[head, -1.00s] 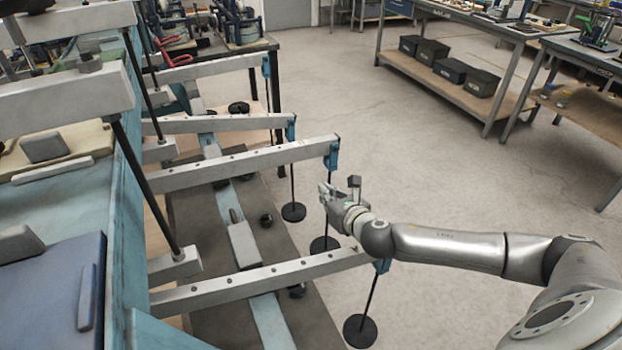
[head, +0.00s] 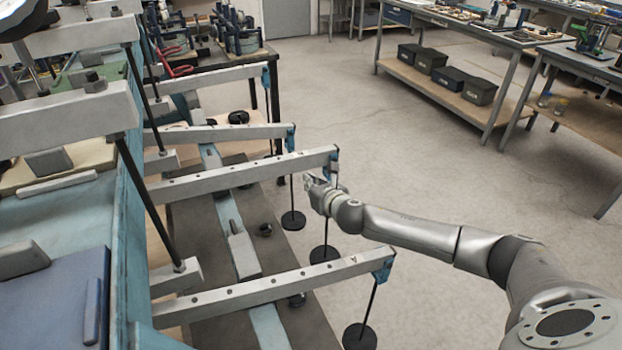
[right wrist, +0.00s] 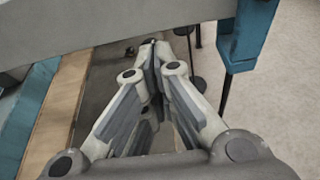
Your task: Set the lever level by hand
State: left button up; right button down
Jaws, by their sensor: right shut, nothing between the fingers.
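Several grey lever beams reach out to the right from the blue bench in the head view. Each visible outer end has a blue end piece, and weights hang on thin rods. My right gripper (head: 312,180) is just below the outer end of the second-nearest lever (head: 245,175), close to its blue end piece (head: 334,165). In the right wrist view, the shut, empty fingers (right wrist: 155,46) point under a beam (right wrist: 110,30), with a blue end piece (right wrist: 246,40) to their right. Contact with the beam cannot be told. My left gripper is out of view.
The nearest lever (head: 270,290) and its round weight (head: 360,337) lie in front of my right arm. Another weight (head: 324,254) hangs below the second lever. Open floor (head: 430,170) lies to the right, before a shelf bench with dark boxes (head: 431,61).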

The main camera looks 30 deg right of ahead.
jog(key=shift+r, duration=0.4)
notch_tip(320, 180, up, 3)
jog(key=p, duration=0.4)
jog(key=shift+d+n, duration=0.15)
jog(key=shift+n, duration=0.15)
jog(key=shift+f, duration=0.15)
